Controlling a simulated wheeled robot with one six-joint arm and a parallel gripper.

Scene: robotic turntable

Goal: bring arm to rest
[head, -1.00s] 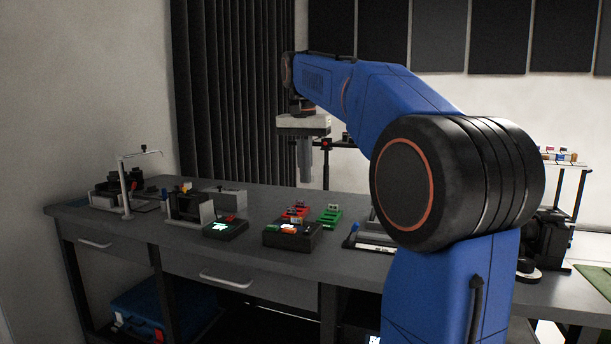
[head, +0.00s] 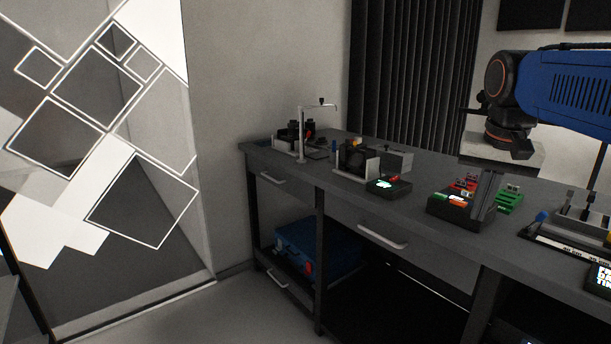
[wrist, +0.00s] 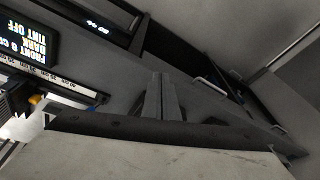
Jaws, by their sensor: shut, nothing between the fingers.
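My gripper (head: 482,214) hangs at the right of the head view, pointing down from the blue arm. Its grey fingers are together with nothing between them. In the head view they overlap the black tray with coloured parts (head: 452,213) on the bench. I cannot tell the exact gap between the fingertips and the bench. The wrist view also shows the closed fingers (wrist: 160,98), with the pale gripper body below them.
The grey workbench (head: 395,205) holds a stand with a hooked post (head: 301,135), a small device with a lit screen (head: 388,185) and green parts (head: 509,202). A blue case (head: 310,250) lies on the shelf below. Open floor shows at the front left.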

